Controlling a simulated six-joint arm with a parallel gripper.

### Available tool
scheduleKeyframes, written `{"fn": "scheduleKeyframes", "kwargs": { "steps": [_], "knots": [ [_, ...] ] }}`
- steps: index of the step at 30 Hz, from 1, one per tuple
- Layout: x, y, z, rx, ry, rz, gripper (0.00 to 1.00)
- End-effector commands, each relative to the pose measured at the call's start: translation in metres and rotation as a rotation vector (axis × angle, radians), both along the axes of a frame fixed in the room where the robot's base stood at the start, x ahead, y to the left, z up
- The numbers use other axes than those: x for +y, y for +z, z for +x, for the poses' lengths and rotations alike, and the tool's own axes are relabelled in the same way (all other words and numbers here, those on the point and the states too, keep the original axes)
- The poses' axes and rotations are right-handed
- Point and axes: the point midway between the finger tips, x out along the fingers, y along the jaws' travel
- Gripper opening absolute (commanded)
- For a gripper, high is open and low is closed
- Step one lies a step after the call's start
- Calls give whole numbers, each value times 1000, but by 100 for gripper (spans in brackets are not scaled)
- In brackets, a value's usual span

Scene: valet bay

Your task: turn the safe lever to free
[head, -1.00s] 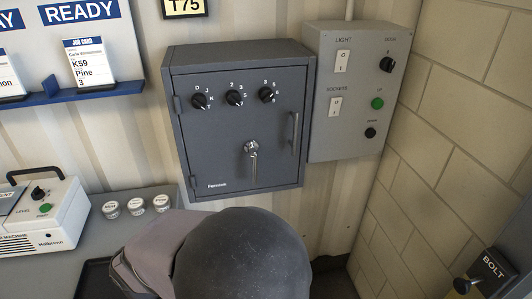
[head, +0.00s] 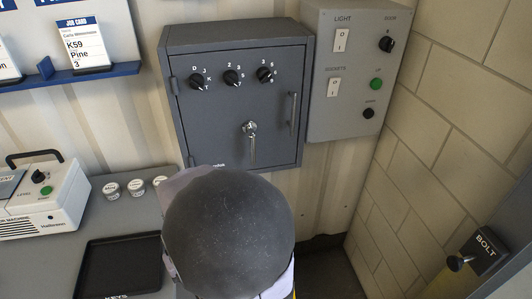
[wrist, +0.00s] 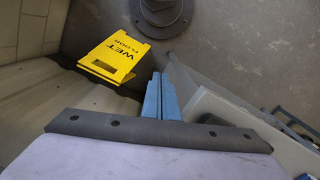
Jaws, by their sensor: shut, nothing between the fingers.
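The safe (head: 215,128) is a dark grey wall box with its door shut, in the head view. Its lever (head: 251,145) is a silver handle below the dials, hanging straight down from its hub. Three black dials (head: 232,78) sit in a row above it, and a vertical pull handle (head: 292,114) is at the door's right side. My arm hides the safe's lower edge. My gripper (wrist: 158,82) shows in the wrist view, its blue fingers shut together and empty, above the floor and away from the safe. The head view does not show the gripper.
A grey switch box (head: 322,110) is right of the safe. Left stand a white machine (head: 70,205), small round tubs (head: 135,187) and a black tray (head: 120,265) on a counter. A yellow wet-floor sign (wrist: 115,58) is on the floor. A bolt (head: 458,262) is at right.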

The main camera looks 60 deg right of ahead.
Motion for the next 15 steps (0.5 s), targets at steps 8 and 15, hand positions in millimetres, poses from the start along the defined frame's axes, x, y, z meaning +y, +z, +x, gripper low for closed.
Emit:
{"fn": "scheduleKeyframes", "kwargs": {
  "steps": [8,15],
  "knots": [
    [-63,2,-32,19,-324,13,0],
    [-128,12,-56,-20,-610,3,0]
  ]
}}
